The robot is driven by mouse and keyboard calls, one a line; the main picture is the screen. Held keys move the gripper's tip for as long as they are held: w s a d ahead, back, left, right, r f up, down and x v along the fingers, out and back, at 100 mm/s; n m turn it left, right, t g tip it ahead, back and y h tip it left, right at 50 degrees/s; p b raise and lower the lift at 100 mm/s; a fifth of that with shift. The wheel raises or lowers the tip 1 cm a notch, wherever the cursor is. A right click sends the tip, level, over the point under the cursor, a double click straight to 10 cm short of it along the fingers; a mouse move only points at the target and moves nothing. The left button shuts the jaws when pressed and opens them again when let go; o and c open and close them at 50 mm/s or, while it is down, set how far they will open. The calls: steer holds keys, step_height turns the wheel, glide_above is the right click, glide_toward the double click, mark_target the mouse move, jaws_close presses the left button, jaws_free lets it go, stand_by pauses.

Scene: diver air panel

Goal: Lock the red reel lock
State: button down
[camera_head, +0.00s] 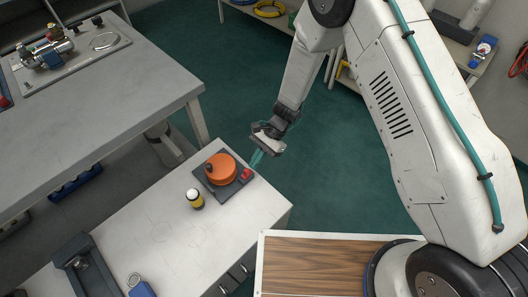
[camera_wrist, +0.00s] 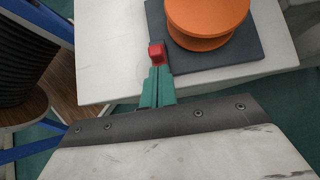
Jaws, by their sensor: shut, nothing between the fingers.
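The red reel lock (camera_head: 246,173) is a small red block at the right edge of a dark base plate (camera_head: 217,196), beside the orange reel (camera_head: 221,168). In the wrist view the red lock (camera_wrist: 156,54) stands just beyond my gripper's fingertips, at the edge of the plate (camera_wrist: 223,56) beside the reel (camera_wrist: 206,20). My gripper (camera_head: 256,158) has teal fingers, shut and empty. In the wrist view the fingertips (camera_wrist: 158,74) appear at or very near the lock; I cannot tell whether they touch it. The near side of the lock is partly covered by the fingers.
The reel's plate sits near the corner of a light bench (camera_head: 165,235). A small yellow and black bottle (camera_head: 195,198) stands close to the plate. A dark bracket (camera_head: 82,262) and a blue item (camera_head: 141,289) are farther along. A grey table (camera_head: 110,95) stands behind at left.

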mark_target(247, 170)
steer(key=shift+s+a, duration=0.2)
steer(key=shift+s+a, duration=0.9)
steer(key=shift+s, duration=0.15)
steer(key=v, duration=0.8)
